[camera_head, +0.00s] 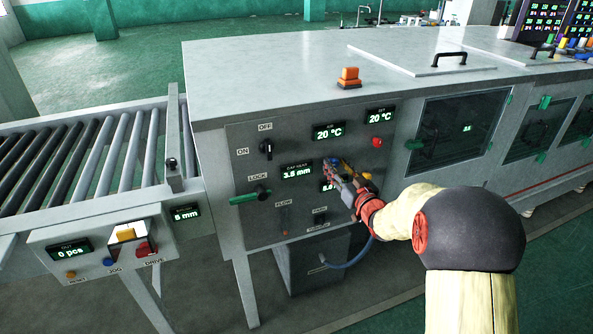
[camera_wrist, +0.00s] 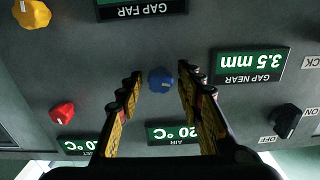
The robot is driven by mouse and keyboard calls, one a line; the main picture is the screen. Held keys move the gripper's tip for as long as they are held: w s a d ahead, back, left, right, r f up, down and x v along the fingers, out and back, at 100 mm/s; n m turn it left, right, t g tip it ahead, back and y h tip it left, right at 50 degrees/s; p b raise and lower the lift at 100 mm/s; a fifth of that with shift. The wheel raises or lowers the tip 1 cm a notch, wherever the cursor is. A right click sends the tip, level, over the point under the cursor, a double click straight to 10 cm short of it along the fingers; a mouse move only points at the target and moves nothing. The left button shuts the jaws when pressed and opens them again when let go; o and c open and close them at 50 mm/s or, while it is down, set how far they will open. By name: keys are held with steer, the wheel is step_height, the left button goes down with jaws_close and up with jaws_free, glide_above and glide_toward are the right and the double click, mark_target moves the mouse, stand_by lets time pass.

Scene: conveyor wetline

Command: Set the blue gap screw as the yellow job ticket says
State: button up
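The blue gap screw (camera_wrist: 160,80) is a small round blue knob on the grey panel. In the wrist view, which shows the panel upside down, it lies between the fingertips of my gripper (camera_wrist: 157,83). The fingers are apart, with a gap visible on each side of the screw. In the head view my gripper (camera_head: 337,176) is at the panel and covers much of the screw's surroundings. The GAP NEAR display (camera_wrist: 247,65) reads 3.5 mm. The GAP FAR display (camera_head: 328,186) is partly hidden by my gripper. I cannot make out a readable yellow job ticket.
A black ON/OFF switch (camera_head: 266,149) and a green LOCK handle (camera_head: 250,195) sit left on the panel. The roller conveyor (camera_head: 100,160) and its control box (camera_head: 100,250) stand farther left.

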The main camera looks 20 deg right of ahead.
steer(key=shift+s+r, duration=0.15)
steer(key=shift+s, duration=0.95)
steer(key=s+p, duration=0.1)
steer(key=s, duration=0.2)
steer(key=shift+s+d, duration=0.1)
steer(key=shift+s, duration=0.3)
